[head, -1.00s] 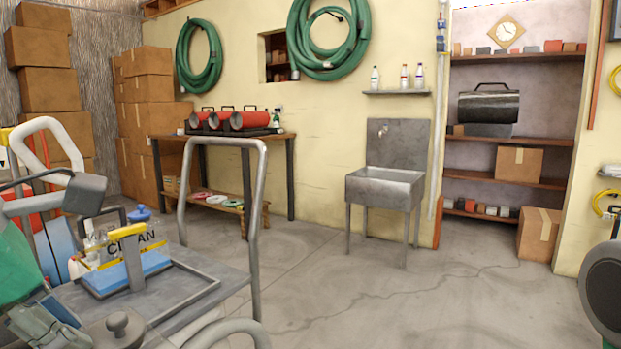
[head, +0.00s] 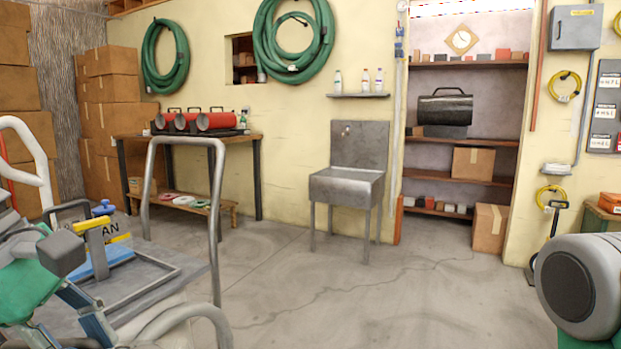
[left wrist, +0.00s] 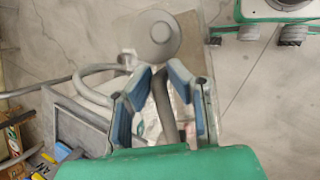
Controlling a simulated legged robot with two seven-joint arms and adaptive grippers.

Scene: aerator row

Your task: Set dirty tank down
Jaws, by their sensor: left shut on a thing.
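My left gripper (left wrist: 158,72) shows in the left wrist view with blue-padded fingers on both sides of a dark grey curved handle (left wrist: 165,108). The handle seems to belong to a pale tank (left wrist: 182,90) below, mostly hidden by the fingers. A round grey knob (left wrist: 153,38) shows just beyond the fingertips. Whether the tank touches anything below cannot be told. In the head view the left gripper (head: 88,318) is at the lower left, partly cut off, beside the cart. My right gripper is not in view.
A grey cart (head: 190,268) with a pipe handle stands at the left, bearing a shallow tray (head: 165,283) and a partly hidden "CLEAN" label (head: 120,238). A metal sink (head: 347,188) stands at the wall. The concrete floor (head: 330,290) in the middle is clear.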

